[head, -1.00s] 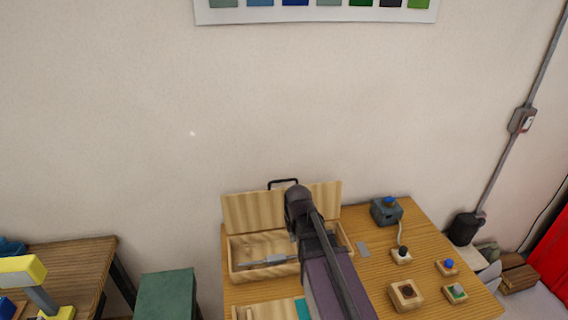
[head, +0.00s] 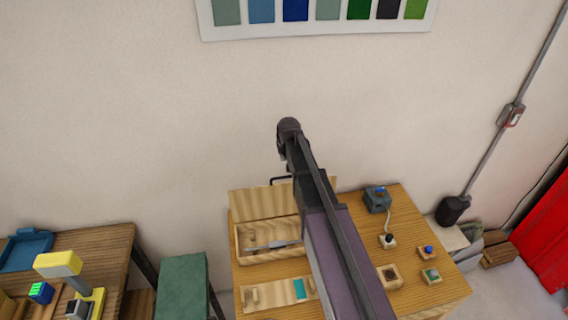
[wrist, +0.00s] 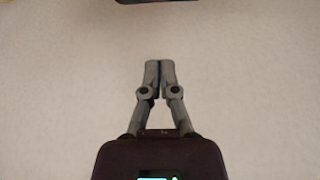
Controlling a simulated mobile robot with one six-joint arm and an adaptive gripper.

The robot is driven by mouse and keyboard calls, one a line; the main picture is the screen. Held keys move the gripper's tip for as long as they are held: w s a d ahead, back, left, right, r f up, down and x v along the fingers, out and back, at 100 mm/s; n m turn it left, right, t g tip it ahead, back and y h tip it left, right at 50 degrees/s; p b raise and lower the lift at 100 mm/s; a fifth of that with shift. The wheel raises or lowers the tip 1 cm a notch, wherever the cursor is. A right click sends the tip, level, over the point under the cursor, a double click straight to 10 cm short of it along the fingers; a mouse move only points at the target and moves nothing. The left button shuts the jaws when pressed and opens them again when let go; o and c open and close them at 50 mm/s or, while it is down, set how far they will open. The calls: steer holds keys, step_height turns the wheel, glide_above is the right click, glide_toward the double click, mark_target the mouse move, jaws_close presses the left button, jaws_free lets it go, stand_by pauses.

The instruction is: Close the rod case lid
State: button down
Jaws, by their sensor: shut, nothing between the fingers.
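The wooden rod case (head: 250,257) sits on the table with its lid (head: 258,203) standing open at the back. A dark handle (head: 281,179) is on the lid's upper edge. A grey rod (head: 287,245) lies inside the case; my arm hides the case's right part. My arm's end is raised in front of the wall, above and behind the lid in the head view, where the fingers are hidden.
A wooden tray (head: 270,294) with a teal patch lies in front of the case. A grey device (head: 377,200) and several small button blocks stand at the right of the table (head: 408,215). A green cabinet (head: 183,282) stands to the left.

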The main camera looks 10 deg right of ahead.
steer(key=shift+w+r, duration=0.55)
steer(key=shift+r, duration=0.05)
steer(key=shift+f, duration=0.2)
steer(key=b+x, duration=0.9)
steer(key=x, duration=0.1)
steer(key=shift+s+r, duration=0.1)
steer(key=shift+s, duration=1.75)
